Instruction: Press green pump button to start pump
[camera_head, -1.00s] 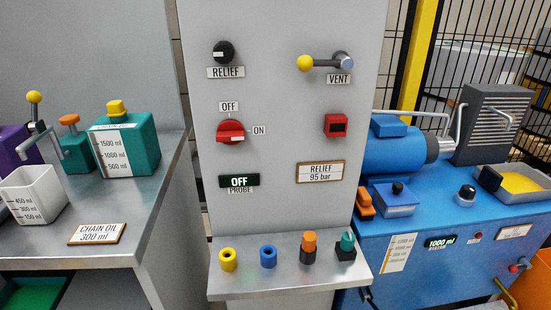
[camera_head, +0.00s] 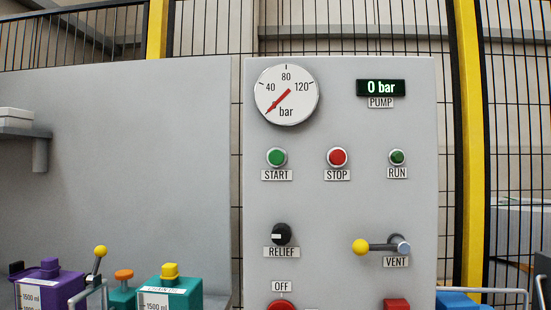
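The green START button (camera_head: 276,157) sits in a silver ring on the left of the grey panel (camera_head: 340,210), above its START label. The red STOP button (camera_head: 337,157) is to its right, and the small dark green RUN lamp (camera_head: 397,157) is further right. The round gauge (camera_head: 286,95) above has its red needle at the low end. The PUMP display (camera_head: 381,88) reads 0 bar. Neither of my grippers is in view.
Below the buttons are the black RELIEF knob (camera_head: 281,234) and the VENT lever (camera_head: 378,247) with a yellow ball, sticking out to the left. Purple (camera_head: 50,286) and teal (camera_head: 172,293) containers stand at lower left. The space before the buttons is clear.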

